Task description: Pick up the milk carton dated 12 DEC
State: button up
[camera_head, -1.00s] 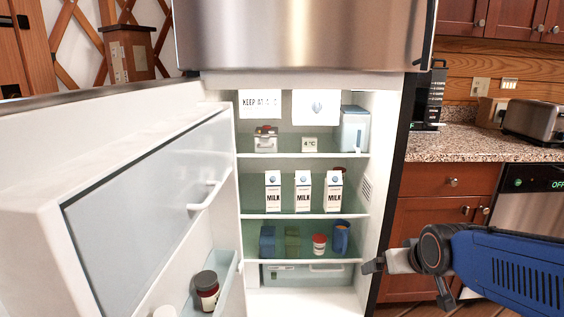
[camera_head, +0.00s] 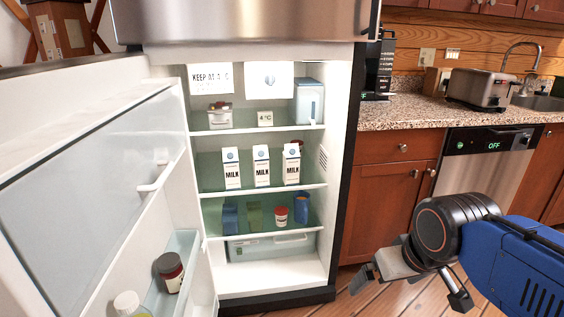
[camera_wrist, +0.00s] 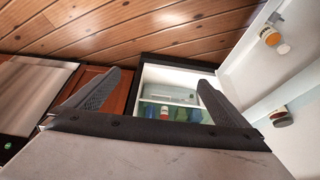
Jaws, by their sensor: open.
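Three white milk cartons stand upright in a row on a fridge shelf in the head view: a left one (camera_head: 231,168), a middle one (camera_head: 261,166) and a right one (camera_head: 291,164). Each shows a blue mark and the word MILK. Their dates are too small to read, so I cannot tell which is dated 12 DEC. My gripper (camera_head: 411,287) is open and empty, to the right of the fridge and lower than the cartons. In the wrist view my gripper (camera_wrist: 160,80) has its fingers spread, with lower fridge contents beyond them. I cannot make out the cartons there.
The open fridge door (camera_head: 100,170) stands at the left, with jars in its bin. A shelf below the cartons holds a red-lidded cup (camera_head: 281,214) and blue containers. Wooden floor lies right of the fridge, before cabinets.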

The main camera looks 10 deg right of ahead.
aim_at(291, 153)
jog(key=i+u, duration=0.25)
jog(key=i, duration=0.15)
jog(key=i+l+u, duration=0.3)
jog(key=i, duration=0.15)
jog(key=j, duration=0.1)
